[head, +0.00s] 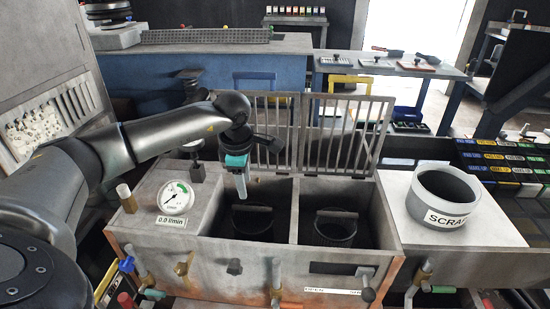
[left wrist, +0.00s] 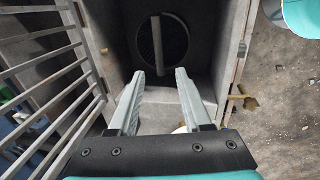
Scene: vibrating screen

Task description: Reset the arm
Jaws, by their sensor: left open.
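My left arm reaches in from the left in the head view. My left gripper (head: 241,192) points down above the left compartment of the grey box (head: 212,282). In the left wrist view the two grey fingers (left wrist: 159,82) stand apart with nothing between them. Beyond them is a compartment with a dark round basket (left wrist: 140,48) that has a bar handle. In the head view a dark basket (head: 253,222) sits in the left compartment and another basket (head: 336,228) in the right one.
Two barred lids (head: 345,135) stand raised behind the box. A gauge (head: 175,198) marked 0.0 l/min sits on its left top. A round SCRAP bin (head: 443,195) stands to the right. Knobs and valves line the front.

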